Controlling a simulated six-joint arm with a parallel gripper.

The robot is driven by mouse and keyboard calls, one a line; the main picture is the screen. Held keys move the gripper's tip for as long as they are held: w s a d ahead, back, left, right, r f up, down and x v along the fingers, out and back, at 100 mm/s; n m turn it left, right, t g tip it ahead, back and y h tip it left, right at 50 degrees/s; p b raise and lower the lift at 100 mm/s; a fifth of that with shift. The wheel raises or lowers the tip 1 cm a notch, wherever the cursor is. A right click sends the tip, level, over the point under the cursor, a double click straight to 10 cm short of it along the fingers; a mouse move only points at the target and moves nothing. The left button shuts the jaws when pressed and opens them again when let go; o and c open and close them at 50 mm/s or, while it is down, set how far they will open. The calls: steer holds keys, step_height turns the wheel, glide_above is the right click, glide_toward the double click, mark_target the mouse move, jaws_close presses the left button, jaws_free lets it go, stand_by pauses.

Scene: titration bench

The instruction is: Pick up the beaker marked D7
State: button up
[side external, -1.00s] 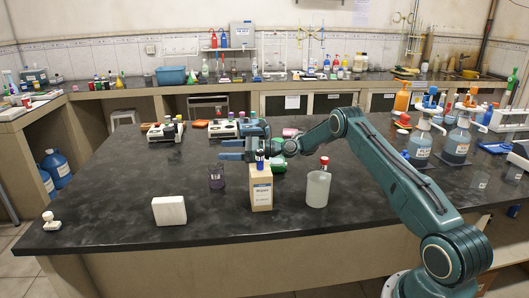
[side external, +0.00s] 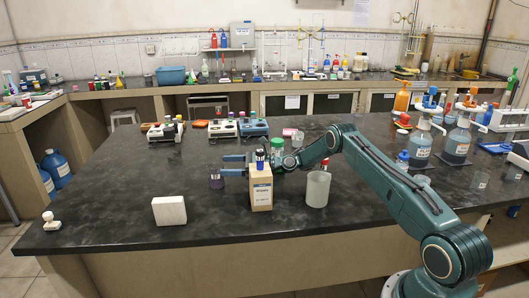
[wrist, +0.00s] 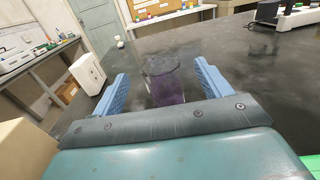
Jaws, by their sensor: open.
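A clear glass beaker (side external: 216,182) with dark purple liquid stands on the black bench, left of a cardboard box. My gripper (side external: 224,165) points left at the beaker, with its two blue fingers apart at about the beaker's upper part. In the wrist view the beaker (wrist: 166,88) lies between the open fingers (wrist: 160,74), with a gap on each side. The fingers are not closed on it. I cannot read any D7 marking on it.
The cardboard box (side external: 261,188) stands in front of my wrist. A frosted container (side external: 317,189) stands right of it, and a white block (side external: 169,211) front left. A green-capped bottle (side external: 277,146) is behind the wrist.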

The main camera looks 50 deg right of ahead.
mark_target(216, 168)
steer(key=shift+f, duration=0.15)
steer(key=shift+f, duration=0.55)
steer(key=shift+x, duration=2.5)
steer(key=shift+r, duration=0.1)
steer(key=shift+c, duration=0.3)
steer(key=c, duration=1)
